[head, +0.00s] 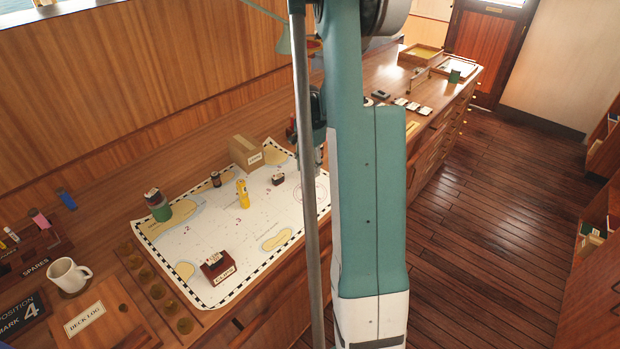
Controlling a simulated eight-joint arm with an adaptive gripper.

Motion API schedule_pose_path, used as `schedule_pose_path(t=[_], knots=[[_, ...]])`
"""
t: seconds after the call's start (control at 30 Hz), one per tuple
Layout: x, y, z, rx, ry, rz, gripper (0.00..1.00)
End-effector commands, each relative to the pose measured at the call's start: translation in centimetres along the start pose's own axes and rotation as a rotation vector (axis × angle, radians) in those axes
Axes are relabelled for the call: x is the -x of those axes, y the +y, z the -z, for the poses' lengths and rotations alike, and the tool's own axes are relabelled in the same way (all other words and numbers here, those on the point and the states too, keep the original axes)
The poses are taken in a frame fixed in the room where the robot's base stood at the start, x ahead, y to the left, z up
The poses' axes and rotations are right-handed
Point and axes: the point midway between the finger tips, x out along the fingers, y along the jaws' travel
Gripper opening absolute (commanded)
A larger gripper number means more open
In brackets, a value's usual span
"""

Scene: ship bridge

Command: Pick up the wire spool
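I cannot tell for sure which object is the wire spool. A small dark cylinder (215,179) stands on the chart near its back edge. A green cylinder (161,212) stands at the chart's left end, with a small dark and white item on top. My gripper (319,158) shows only in part at the right end of the chart, mostly hidden by my own arm. Its fingers cannot be made out, nor whether it holds anything. It is to the right of both cylinders and apart from them.
The chart (205,240) also bears a yellow object (243,194), a red block (218,268) and a small dark block (278,179). A cardboard box (247,153) stands behind. A white mug (69,275) and a deck log (95,312) are at left. My arm blocks the middle.

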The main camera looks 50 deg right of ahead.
Motion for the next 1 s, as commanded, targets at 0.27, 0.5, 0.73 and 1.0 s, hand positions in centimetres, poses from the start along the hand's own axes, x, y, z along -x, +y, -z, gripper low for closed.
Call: schedule_pose_path(t=[0.27,0.5,0.73,1.0], knots=[[-0.8,0.0,0.0,0.0,0.0,0.0,0.39],[-3.1,0.1,-0.1,0.0,0.0,0.0,0.39],[-4.9,0.1,-0.1,0.0,0.001,0.0,0.39],[-5.2,0.2,-0.1,0.0,0.001,0.0,0.39]])
